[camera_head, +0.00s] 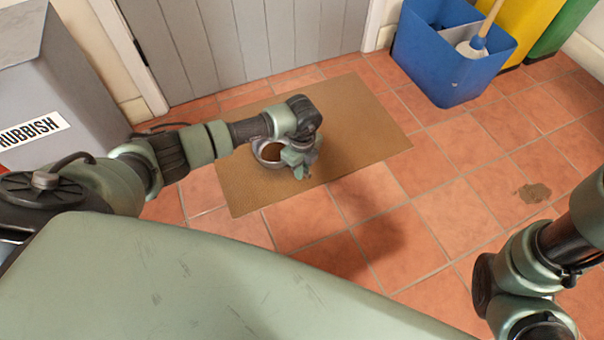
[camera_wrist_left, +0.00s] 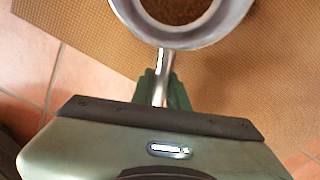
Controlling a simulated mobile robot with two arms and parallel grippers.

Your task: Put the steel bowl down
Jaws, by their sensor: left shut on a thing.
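The steel bowl (camera_head: 258,152) hangs at my left gripper (camera_head: 297,166) over the brown mat (camera_head: 365,125) in the head view. In the left wrist view the bowl's rim (camera_wrist_left: 205,38) shows at the top, with something brown and grainy inside. A thin metal handle runs from the bowl down between the green fingers of my left gripper (camera_wrist_left: 162,92), which are shut on it. Whether the bowl touches the mat cannot be told. My right arm shows at the right edge of the head view, but its gripper is out of view.
A grey door (camera_head: 235,40) stands behind the mat. A rubbish bin (camera_head: 55,95) is at the left. A blue bin (camera_head: 440,60) with a mop or plunger (camera_head: 475,45) stands at the back right. A brown stain (camera_head: 534,193) marks the tiles at right. Tiles right of the mat are mostly clear.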

